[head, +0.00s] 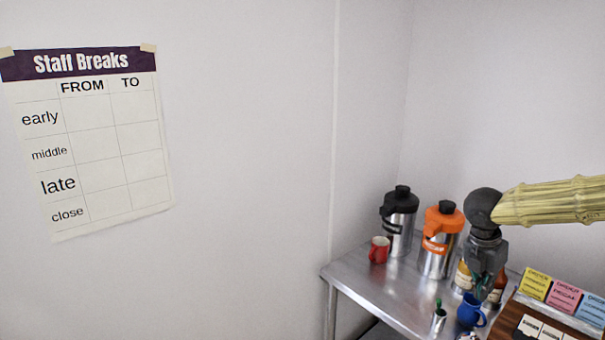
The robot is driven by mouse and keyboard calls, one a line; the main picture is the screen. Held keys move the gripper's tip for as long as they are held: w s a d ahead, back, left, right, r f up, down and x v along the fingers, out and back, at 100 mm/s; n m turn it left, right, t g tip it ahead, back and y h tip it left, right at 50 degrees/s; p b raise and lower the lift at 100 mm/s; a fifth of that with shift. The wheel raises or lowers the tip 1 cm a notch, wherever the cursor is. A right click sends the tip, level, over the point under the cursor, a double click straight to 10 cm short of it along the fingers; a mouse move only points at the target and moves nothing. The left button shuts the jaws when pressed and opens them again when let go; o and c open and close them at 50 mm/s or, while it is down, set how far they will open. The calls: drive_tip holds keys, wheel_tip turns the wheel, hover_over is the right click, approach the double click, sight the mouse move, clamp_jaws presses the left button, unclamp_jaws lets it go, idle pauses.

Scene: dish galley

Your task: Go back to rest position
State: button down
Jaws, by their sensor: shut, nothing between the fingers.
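My gripper (482,294) hangs from my arm at the right of the head view, pointing down. It is shut and empty. It is in front of two bottles or jars with labels and just above or in front of a blue mug (471,312). I cannot tell whether it touches the mug.
A steel table (347,273) stands in the corner. It bears a red mug (379,250), a black-topped airpot (400,222), an orange-topped airpot (440,240) and a small metal cup (438,321). A wooden board with coloured cards (565,297) is at the right. A break chart (90,140) hangs on the wall.

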drive_tip(key=w+a+f+n+t+h+b, duration=0.1)
drive_tip(key=a+f+n+h+b, duration=0.1)
drive_tip(key=f+n, duration=0.65)
drive_tip(key=w+a+f+n+t+h+b, duration=0.15)
drive_tip(key=f+n, duration=0.25)
drive_tip(key=f, duration=0.9)
drive_tip(key=s+a+f+n+b, duration=0.2)
drive_tip(key=f+n, duration=0.3)
drive_tip(key=f, duration=0.1)
drive_tip(key=s+a+f+n+b, duration=0.1)
drive_tip(key=s+a+f+n, duration=0.15)
drive_tip(key=f+n, duration=0.3)
drive_tip(key=s+a+f+n+g+y+b, duration=0.1)
drive_tip(key=s+a+f+n+y+b, duration=0.1)
drive_tip(key=s+a+f+n, duration=0.2)
drive_tip(key=s+a+f+n+g+y+b, duration=0.1)
drive_tip(key=s+a+f+n, duration=0.3)
drive_tip(key=s+f+n, duration=0.6)
drive_tip(key=s+a+f+n+g+y+b, duration=0.1)
drive_tip(key=s+a+f+n+y+b, duration=0.2)
drive_tip(key=s, duration=1.7)
drive_tip(key=shift+s+a+f+n, duration=0.35)
drive_tip(key=shift+a+f+n, duration=0.4)
drive_tip(key=shift+f+n, duration=2)
